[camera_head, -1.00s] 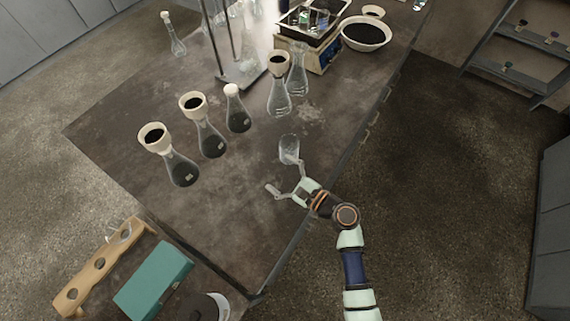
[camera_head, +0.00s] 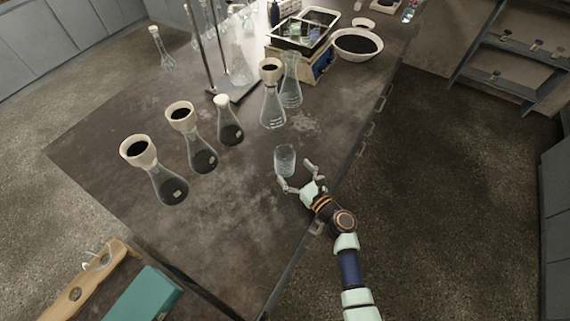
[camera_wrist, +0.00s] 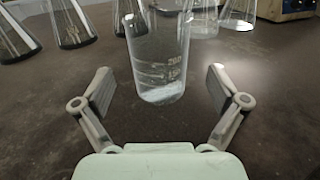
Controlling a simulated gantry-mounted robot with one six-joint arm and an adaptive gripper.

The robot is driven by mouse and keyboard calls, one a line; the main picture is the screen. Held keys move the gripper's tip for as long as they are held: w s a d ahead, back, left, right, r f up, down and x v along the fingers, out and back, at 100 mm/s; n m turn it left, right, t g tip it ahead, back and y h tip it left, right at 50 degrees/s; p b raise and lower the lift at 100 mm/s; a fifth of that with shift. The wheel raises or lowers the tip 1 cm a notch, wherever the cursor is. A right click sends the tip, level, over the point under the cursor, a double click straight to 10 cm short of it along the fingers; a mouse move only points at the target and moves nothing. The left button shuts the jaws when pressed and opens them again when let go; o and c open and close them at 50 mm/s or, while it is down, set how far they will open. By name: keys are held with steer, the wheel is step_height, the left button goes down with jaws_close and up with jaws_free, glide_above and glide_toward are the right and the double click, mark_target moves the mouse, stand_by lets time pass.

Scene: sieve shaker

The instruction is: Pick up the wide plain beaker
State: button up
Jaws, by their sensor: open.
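The wide plain beaker (camera_head: 285,158) is clear glass and stands upright on the dark bench near its right edge. My gripper (camera_head: 297,175) is just in front of it, open and empty, with a finger to either side. In the wrist view the beaker (camera_wrist: 160,60) stands ahead, between and beyond the open fingers of my gripper (camera_wrist: 160,87). Graduation marks show on its wall, and its rim is cut off by the top of that view. I see no contact between the fingers and the glass.
Several flasks stand behind and to the left, some with dark contents and funnels, such as this flask (camera_head: 203,158). A shaker (camera_head: 305,45) and a white bowl (camera_head: 357,43) are at the back. A teal box (camera_head: 145,295) is at the front left. The bench around the beaker is clear.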

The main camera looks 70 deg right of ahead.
mark_target(291, 167)
steer(key=b+x, duration=0.1)
steer(key=x, duration=0.3)
steer(key=shift+w+d, duration=0.1)
steer(key=shift+w, duration=0.2)
steer(key=shift+c, duration=0.4)
steer(key=c, duration=1.3)
steer(key=shift+o, duration=0.2)
steer(key=shift+s+r, duration=0.1)
step_height(291, 167, up, 20)
steer(key=p, duration=1.2)
steer(key=shift+p, duration=0.35)
